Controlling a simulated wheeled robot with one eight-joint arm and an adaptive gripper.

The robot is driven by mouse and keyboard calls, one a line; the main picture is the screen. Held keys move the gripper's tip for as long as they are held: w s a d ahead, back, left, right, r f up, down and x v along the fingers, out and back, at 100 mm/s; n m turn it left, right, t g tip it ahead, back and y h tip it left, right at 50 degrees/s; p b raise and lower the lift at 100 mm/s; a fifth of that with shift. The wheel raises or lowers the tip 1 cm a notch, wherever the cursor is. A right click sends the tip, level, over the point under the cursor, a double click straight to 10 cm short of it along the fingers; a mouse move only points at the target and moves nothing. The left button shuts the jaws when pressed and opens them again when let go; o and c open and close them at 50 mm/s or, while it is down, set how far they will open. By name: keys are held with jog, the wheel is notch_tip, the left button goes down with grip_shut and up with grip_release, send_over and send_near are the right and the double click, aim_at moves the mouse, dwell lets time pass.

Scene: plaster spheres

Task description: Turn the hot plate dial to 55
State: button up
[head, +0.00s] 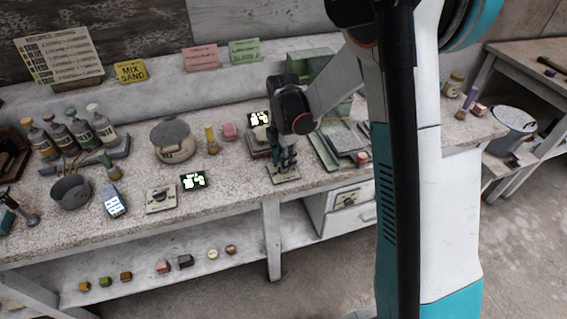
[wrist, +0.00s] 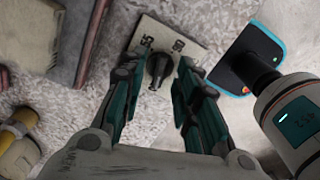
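The black dial (wrist: 158,68) sits on a pale plate (wrist: 187,35) with printed numbers around it. One mark to its left looks like 55; the mark to its right is hard to read. My gripper (wrist: 152,108) is open, with its dark teal fingers on either side of the dial and a gap on each side. I cannot tell which mark the dial points to. In the head view my gripper (head: 285,167) points down over the same plate (head: 284,178) at the bench's front edge. The hot plate behind it is partly hidden by my arm. A lit display (head: 259,119) stands behind; its digits are unclear.
A second dial plate (head: 161,199) and a lit display (head: 193,181) are to the left on the bench (head: 235,196). Flat boards (head: 335,146) lie to the right.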

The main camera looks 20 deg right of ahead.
jog(key=shift+f, duration=0.35)
jog(key=shift+c, duration=0.5)
grip_shut()
